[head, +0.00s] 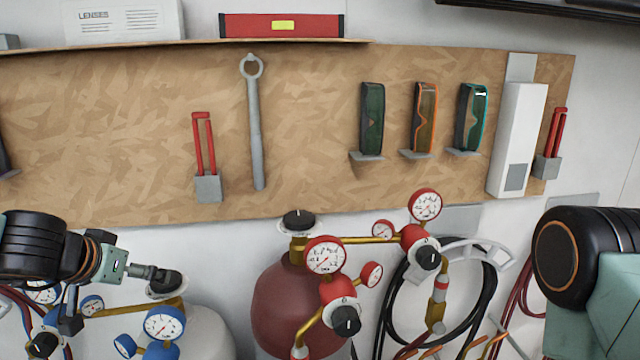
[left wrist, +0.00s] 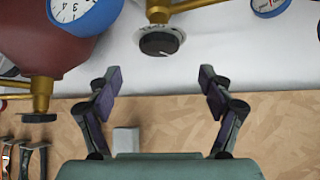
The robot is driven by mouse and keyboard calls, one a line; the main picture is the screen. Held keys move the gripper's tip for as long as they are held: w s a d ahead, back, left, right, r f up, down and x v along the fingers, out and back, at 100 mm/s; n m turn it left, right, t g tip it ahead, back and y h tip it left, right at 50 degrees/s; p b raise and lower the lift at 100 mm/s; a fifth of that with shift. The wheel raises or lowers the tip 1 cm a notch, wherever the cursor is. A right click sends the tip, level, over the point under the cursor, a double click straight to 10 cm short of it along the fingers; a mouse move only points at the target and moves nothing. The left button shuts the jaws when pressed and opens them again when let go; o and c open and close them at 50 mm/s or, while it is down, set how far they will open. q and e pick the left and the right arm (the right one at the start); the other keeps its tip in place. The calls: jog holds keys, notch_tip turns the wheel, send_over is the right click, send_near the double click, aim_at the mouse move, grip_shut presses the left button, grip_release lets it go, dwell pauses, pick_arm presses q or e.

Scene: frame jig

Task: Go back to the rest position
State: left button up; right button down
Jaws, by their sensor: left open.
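My left gripper (head: 146,272) comes in from the left in the head view, close to the black valve knob (head: 165,282) of the pale gas cylinder. In the left wrist view my left gripper (left wrist: 160,78) has its two fingers spread apart with nothing between them. A black knob (left wrist: 160,41) shows beyond the fingertips, apart from them. Only a joint and a link of my right arm show at the right edge of the head view; its gripper is out of view.
A dark red cylinder (head: 285,305) with gauges stands in the middle, and the pale cylinder (head: 205,325) stands left of it. A chipboard panel (head: 310,120) behind holds a wrench (head: 254,125), red-handled tools (head: 204,145) and several glasses (head: 372,120). A black hose (head: 392,300) hangs right.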

aim_at(159, 284)
pick_arm(q)
jog(key=shift+x, duration=3.6)
jog(key=shift+s+r, duration=0.15)
